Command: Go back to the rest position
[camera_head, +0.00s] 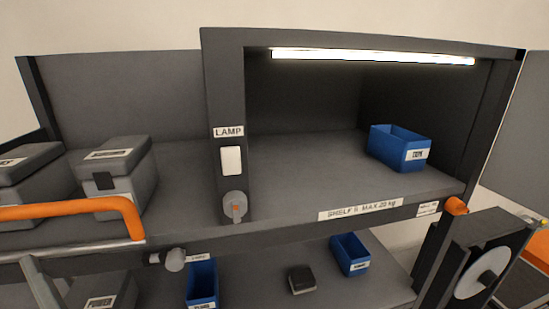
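Neither of my grippers shows in the head view, so I cannot tell how they stand or whether they hold anything. The task names no object. The view is filled by a dark grey shelf unit (290,200) with a lit lamp strip (372,57) under its top. A white switch (231,160) sits on the post below the LAMP label (228,132), with a round grey knob (235,206) under it.
A blue bin (385,150) stands on the upper shelf. Grey lidded boxes (112,172) stand at left, behind an orange bar (70,208). Below are two blue bins (350,256) and a small dark block (301,280). A black unit with a round disc (483,272) stands at right.

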